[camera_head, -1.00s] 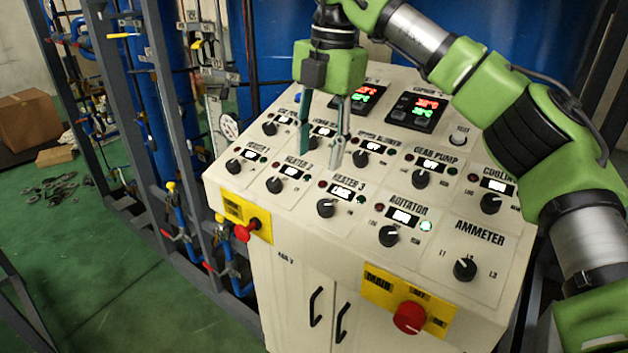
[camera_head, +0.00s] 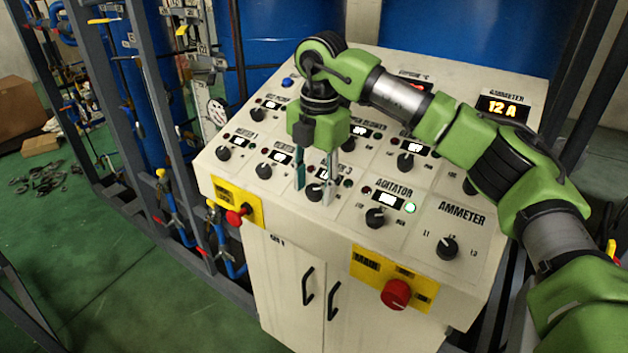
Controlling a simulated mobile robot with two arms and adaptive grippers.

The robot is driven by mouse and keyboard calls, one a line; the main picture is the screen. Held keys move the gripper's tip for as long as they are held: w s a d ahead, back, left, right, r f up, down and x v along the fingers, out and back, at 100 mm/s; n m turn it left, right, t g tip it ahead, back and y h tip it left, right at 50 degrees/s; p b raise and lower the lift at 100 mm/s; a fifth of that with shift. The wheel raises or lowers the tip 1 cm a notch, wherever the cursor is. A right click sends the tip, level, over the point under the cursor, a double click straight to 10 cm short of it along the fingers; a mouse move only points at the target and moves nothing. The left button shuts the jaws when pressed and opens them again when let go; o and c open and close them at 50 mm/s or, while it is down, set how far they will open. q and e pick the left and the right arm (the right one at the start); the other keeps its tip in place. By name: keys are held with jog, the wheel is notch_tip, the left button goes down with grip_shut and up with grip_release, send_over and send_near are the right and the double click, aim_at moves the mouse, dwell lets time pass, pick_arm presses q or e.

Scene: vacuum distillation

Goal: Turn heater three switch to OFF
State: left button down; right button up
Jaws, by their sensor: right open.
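The heater three switch (camera_head: 314,192) is a round black knob in the front row of the white sloped control panel, left of the agitator knob (camera_head: 376,217). Its label and small display are partly covered by my right gripper (camera_head: 314,190). That gripper points down, open, one teal finger left of the knob and one pale finger right of it. The knob shows between the fingertips; I cannot tell whether they touch it or how deep they reach. The direction of its pointer is not clear. My left gripper is not in view.
Nearby knobs are heater two (camera_head: 264,171) to the left and the ammeter knob (camera_head: 447,247) to the right. Red knobs on yellow plates sit on the front face, one main (camera_head: 396,294), one at the left corner (camera_head: 237,215). Metal frames stand left.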

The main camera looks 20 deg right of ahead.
jog(key=shift+w+f, duration=0.1)
jog(key=shift+f, duration=0.15)
jog(key=shift+c, duration=0.7)
jog(key=c, duration=1)
jog(key=shift+r, duration=0.1)
jog(key=n+p, duration=0.1)
jog(key=n, duration=0.2)
jog(key=shift+a+r+g+h, duration=0.1)
jog(key=shift+g+h, duration=0.3)
jog(key=shift+o, duration=0.2)
jog(key=n+p, duration=0.1)
jog(key=n, duration=0.2)
jog(key=shift+w+g+h, duration=0.1)
jog(key=shift+g+h, duration=0.2)
jog(key=shift+h, duration=0.1)
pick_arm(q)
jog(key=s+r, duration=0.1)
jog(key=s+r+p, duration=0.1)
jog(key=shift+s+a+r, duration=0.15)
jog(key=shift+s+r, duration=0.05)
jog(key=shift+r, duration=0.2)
pick_arm(e)
jog(key=n+h, duration=0.1)
jog(key=n, duration=0.1)
jog(key=n+h, duration=0.1)
jog(key=n, duration=0.2)
jog(key=shift+w+a+g, duration=0.1)
jog(key=shift+g, duration=0.2)
